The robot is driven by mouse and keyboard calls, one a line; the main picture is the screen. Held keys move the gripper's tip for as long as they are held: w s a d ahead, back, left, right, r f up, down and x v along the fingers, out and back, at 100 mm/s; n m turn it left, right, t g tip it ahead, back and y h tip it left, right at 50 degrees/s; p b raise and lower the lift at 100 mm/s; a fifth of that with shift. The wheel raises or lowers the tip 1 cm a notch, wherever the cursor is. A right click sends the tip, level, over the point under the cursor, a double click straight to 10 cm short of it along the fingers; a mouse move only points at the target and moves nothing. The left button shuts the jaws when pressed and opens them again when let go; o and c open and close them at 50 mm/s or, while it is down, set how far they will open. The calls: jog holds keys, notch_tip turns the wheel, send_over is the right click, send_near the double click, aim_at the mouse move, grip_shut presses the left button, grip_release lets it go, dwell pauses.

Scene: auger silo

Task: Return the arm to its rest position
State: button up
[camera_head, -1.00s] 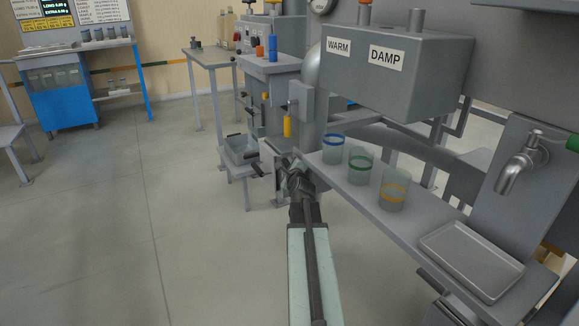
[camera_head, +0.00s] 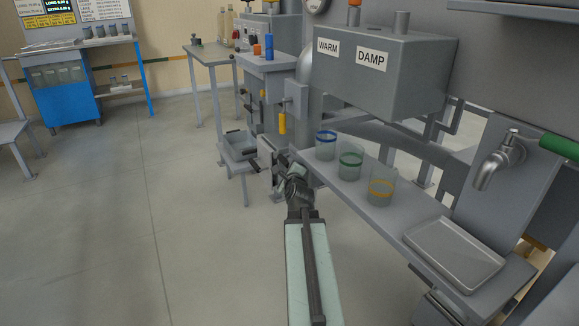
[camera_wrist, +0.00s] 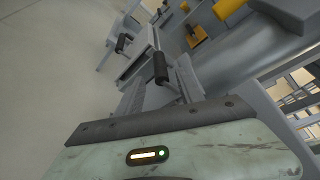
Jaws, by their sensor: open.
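My arm (camera_head: 309,265) reaches forward from the bottom middle of the head view. My gripper (camera_head: 283,166) is at its far end, low beside the left end of the grey shelf. It is open, and I see nothing held in it. The fingertips are small and partly hidden against the machine. In the wrist view, my pale wrist housing fills the bottom, with grey metal parts and a dark handle (camera_wrist: 160,68) beyond it.
The shelf (camera_head: 414,207) carries three cups with blue (camera_head: 326,146), green (camera_head: 350,163) and orange (camera_head: 381,190) bands, and a metal tray (camera_head: 455,252). A tap (camera_head: 497,161) is at right. Open floor (camera_head: 110,230) lies left.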

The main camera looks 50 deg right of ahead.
dwell(0.3)
jog(key=w+a+n+t+y+p, duration=0.1)
jog(key=w+a+n+y, duration=0.1)
jog(key=w+a, duration=0.35)
jog(key=w+a+n+y, duration=0.1)
jog(key=w+a, duration=0.2)
jog(key=a, duration=0.6)
jog(key=w+a+n+t+y+p, duration=0.1)
jog(key=w+a+n+y, duration=0.1)
jog(key=w+a, duration=0.45)
jog(key=a+f+n+g+y, duration=0.1)
jog(key=a+f+n+y, duration=0.15)
jog(key=a, duration=0.75)
jog(key=a+f+n+g+y, duration=0.15)
jog(key=a+n, duration=0.25)
jog(key=a, duration=0.5)
jog(key=s+a+f+n+g+y+p, duration=0.1)
jog(key=s+a+f+n+g, duration=0.3)
jog(key=a, duration=0.3)
jog(key=s+a+f+n+g+y+p, duration=0.1)
jog(key=s+a+f+n+g, duration=0.1)
jog(key=s+a+f+n, duration=0.3)
jog(key=s+d+f+n+g+h, duration=0.1)
jog(key=s+f+n+g+h, duration=0.1)
jog(key=s+n+g, duration=0.7)
notch_tip(320, 180, up, 38)
jog(key=s+n+t+p, duration=0.2)
jog(key=s+t+p, duration=0.1)
jog(key=p, duration=3.4)
jog(key=shift+p, duration=0.3)
